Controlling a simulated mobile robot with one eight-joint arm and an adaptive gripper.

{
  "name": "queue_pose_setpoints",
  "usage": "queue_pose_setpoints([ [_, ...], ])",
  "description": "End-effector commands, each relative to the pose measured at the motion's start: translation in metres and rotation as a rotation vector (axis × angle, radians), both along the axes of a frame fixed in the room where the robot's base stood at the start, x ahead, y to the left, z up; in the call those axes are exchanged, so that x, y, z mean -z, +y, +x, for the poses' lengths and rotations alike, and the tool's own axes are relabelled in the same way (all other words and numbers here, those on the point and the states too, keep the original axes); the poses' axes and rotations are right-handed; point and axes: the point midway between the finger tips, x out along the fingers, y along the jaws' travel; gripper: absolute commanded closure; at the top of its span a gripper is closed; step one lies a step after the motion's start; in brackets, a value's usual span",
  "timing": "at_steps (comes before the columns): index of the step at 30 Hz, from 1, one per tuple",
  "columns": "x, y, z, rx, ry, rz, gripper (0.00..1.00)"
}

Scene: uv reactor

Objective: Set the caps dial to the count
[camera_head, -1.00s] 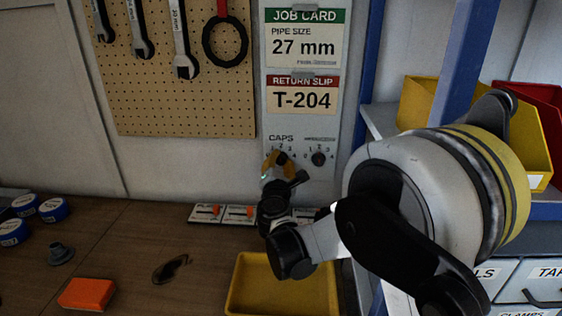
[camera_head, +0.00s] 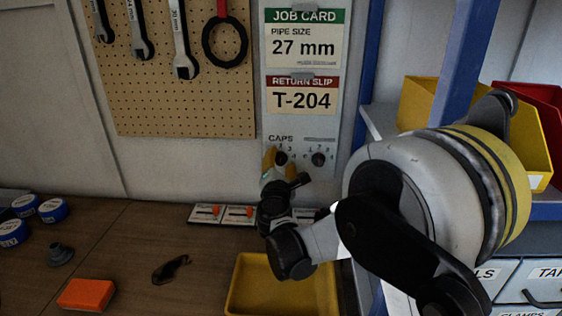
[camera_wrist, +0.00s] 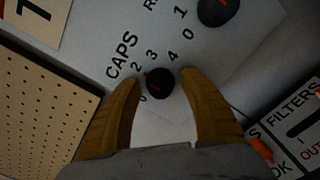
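The caps dial (camera_wrist: 160,83) is a small black knob with a faint reddish mark, under the word CAPS on the grey panel. Digits 2, 3 and 4 show around it; I cannot tell exactly where the mark points. My gripper (camera_wrist: 159,80) has two orange-yellow fingers, one on each side of the dial, open with a small gap on both sides. I cannot tell how deep the tips reach. In the head view, the dial (camera_head: 282,158) is partly hidden by my gripper (camera_head: 270,160).
A second black dial (camera_head: 318,158) sits close on the right. The job card (camera_head: 304,38) reads 27 mm and the return slip (camera_head: 302,97) T-204. A yellow tray (camera_head: 283,285) and several labelled plates with orange switches (camera_head: 206,213) lie below.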

Motion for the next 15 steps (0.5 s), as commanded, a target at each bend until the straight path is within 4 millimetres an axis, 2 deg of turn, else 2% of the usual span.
queue_pose_setpoints([
  [4,0.0,0.0,-0.003,0.0,0.0,0.0,0.5],
  [7,0.0,0.001,-0.014,-0.001,0.0,0.0,0.5],
  [15,0.0,0.004,-0.072,-0.003,0.0,0.0,0.5],
])
